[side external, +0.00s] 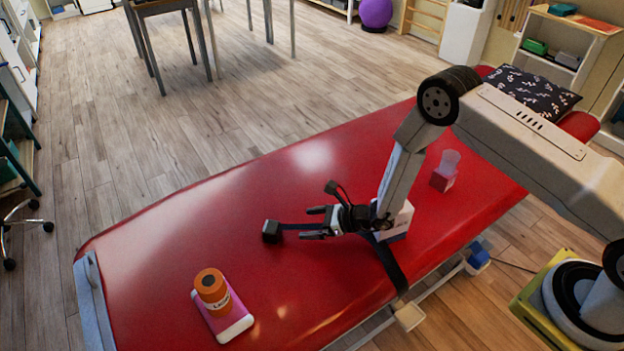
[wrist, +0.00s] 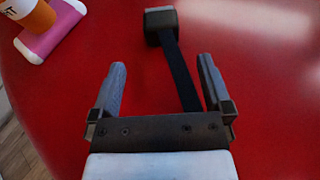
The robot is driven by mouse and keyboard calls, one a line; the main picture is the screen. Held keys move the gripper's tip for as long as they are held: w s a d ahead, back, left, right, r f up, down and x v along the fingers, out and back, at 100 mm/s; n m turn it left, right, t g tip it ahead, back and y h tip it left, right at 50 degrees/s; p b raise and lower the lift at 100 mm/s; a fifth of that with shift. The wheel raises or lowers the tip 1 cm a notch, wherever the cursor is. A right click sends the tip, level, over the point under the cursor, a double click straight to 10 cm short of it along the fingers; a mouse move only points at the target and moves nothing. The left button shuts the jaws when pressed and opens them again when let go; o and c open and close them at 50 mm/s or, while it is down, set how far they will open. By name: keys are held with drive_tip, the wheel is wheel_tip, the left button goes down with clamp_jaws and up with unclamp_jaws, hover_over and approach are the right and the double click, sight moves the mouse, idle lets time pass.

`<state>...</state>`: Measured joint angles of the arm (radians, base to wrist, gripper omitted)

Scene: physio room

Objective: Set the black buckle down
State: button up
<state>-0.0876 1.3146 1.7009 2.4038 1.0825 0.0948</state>
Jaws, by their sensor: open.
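The black buckle (side external: 271,231) lies on the red treatment table (side external: 180,240), at the end of a dark strap (side external: 298,227). In the wrist view the buckle (wrist: 160,25) is at the top middle, beyond the fingertips. Its strap (wrist: 180,75) runs back from it between the fingers and under my gripper. My gripper (side external: 317,222) is open and low over the table, just right of the buckle in the side view. Its two fingers (wrist: 161,66) are apart, with nothing held between them. The buckle is apart from both fingertips.
An orange bottle (side external: 211,288) stands on a pink and white pad (side external: 228,318) at the table's near left. A white box (side external: 397,222) is behind my gripper. A red-based clear cup (side external: 446,170) and a dark patterned pillow (side external: 530,92) are farther right.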

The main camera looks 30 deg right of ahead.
drive_tip(key=shift+s+a+r+n, duration=0.15)
drive_tip(key=shift+a+r+n, duration=0.05)
drive_tip(key=shift+r+n, duration=0.15)
drive_tip(key=s+r+n+g, duration=0.8)
drive_tip(key=s+r+n, duration=0.2)
drive_tip(key=r+n, duration=0.1)
drive_tip(key=s+d+r+n+t+h, duration=0.1)
drive_tip(key=s+d+r+n+h, duration=0.8)
drive_tip(key=d+n, duration=0.6)
drive_tip(key=shift+s+d+r, duration=0.15)
drive_tip(key=shift+s+r, duration=0.8)
drive_tip(key=shift+s, duration=0.25)
